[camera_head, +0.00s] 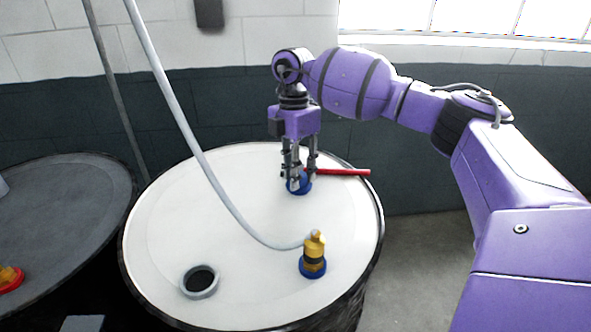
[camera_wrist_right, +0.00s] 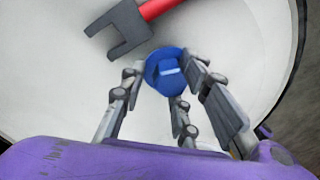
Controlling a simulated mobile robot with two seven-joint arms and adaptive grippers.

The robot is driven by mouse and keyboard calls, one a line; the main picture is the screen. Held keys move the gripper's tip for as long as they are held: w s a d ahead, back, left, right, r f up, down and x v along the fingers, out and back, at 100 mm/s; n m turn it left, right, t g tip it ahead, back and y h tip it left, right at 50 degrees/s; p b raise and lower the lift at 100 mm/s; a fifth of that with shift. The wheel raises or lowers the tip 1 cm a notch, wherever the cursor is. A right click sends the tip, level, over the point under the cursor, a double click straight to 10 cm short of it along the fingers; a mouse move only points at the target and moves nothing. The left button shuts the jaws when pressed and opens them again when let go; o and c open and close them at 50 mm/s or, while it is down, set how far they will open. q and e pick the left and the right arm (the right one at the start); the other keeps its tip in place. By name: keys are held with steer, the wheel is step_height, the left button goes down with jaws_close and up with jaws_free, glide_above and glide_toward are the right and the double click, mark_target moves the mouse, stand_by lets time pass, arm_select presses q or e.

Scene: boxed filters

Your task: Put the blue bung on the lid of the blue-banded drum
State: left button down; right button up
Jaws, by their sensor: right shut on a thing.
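The blue bung (camera_head: 300,187) is between the fingers of my right gripper (camera_head: 299,176), at the far part of a white drum lid (camera_head: 240,200). In the right wrist view the round blue bung (camera_wrist_right: 158,62), with a raised bar on top, sits between the fingertips (camera_wrist_right: 168,80). The gripper is shut on it, pointing down. The bung is at or just above the lid; I cannot tell if it touches. No band on the drum's side shows clearly. My left gripper is not in view.
A red-handled wrench (camera_head: 340,172) lies on the lid beside the bung, its grey jaw (camera_wrist_right: 122,30) close by. A yellow fitting (camera_head: 314,253) on a blue ring carries a grey hose (camera_head: 190,125). A grey-rimmed opening (camera_head: 189,290) is near front left. A dark-lidded drum (camera_head: 65,215) stands left.

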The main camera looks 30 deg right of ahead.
steer(key=o, duration=1.1)
steer(key=shift+r, duration=0.1)
steer(key=r, duration=0.4)
steer(key=w+r, duration=0.1)
steer(key=r, duration=0.7)
steer(key=shift+w+d+b, duration=0.3)
steer(key=shift+d, duration=0.1)
steer(key=shift+f, duration=0.1)
